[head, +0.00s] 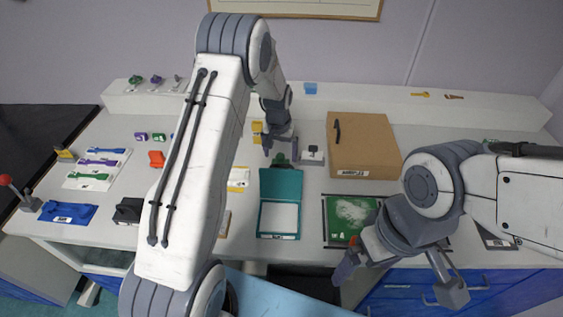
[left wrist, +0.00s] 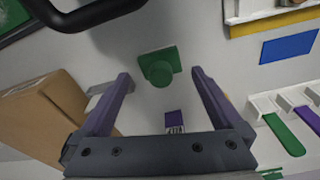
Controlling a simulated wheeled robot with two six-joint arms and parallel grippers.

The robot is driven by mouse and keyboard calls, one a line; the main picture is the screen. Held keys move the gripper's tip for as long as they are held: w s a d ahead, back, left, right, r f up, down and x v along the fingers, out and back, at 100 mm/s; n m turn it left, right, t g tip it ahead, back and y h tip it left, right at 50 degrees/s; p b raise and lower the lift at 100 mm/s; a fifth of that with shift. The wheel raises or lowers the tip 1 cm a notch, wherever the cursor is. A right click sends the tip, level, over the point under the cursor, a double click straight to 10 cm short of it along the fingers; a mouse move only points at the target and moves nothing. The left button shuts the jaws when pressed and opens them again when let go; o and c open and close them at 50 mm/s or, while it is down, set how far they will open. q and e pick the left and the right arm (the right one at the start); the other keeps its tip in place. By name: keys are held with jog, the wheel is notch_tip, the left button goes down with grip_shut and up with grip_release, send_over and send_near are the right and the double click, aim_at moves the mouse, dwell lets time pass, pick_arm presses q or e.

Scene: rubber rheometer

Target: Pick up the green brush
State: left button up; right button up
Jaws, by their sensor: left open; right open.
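A green block with a round knob (left wrist: 160,70), possibly the green brush, stands on the table between and beyond my left fingertips in the left wrist view. In the head view a dark green piece (head: 280,159) lies just behind the teal box. My left gripper (head: 281,148) is open, pointing down just behind that piece; it also shows in the left wrist view (left wrist: 160,80). Nothing is between its fingers that I can see touching them. My right gripper (head: 400,278) is open and empty near the front table edge. A long green handle (left wrist: 285,135) sits in a white holder.
The teal box (head: 281,186) stands open in front of the left gripper. A cardboard box (head: 362,145) is to its right. A green mat (head: 338,231) with white powder lies near the right gripper. A small purple block (left wrist: 174,120) is close to the left fingers.

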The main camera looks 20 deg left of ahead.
aim_at(280, 156)
pick_arm(q)
jog(key=f, duration=0.3)
jog(key=shift+w+a+f+p, duration=0.15)
jog(key=shift+w+p, duration=0.1)
jog(key=shift+p, duration=0.15)
jog(key=c, duration=1.4)
jog(key=shift+r+b, duration=0.35)
jog(key=shift+r, duration=0.25)
notch_tip(280, 156, up, 3)
jog(key=shift+w+f+b, duration=0.1)
jog(key=shift+b, duration=0.45)
jog(key=s+d+r+b, duration=0.1)
jog(key=d+r, duration=0.1)
jog(key=d, duration=0.1)
jog(key=s+d+r, duration=0.1)
jog(key=d+r, duration=0.1)
jog(key=d, duration=0.2)
jog(key=s+d+r+b, duration=0.1)
jog(key=d+r, duration=0.2)
jog(key=d, duration=0.1)
jog(key=shift+s+d+b, duration=0.2)
jog(key=shift+b, duration=0.15)
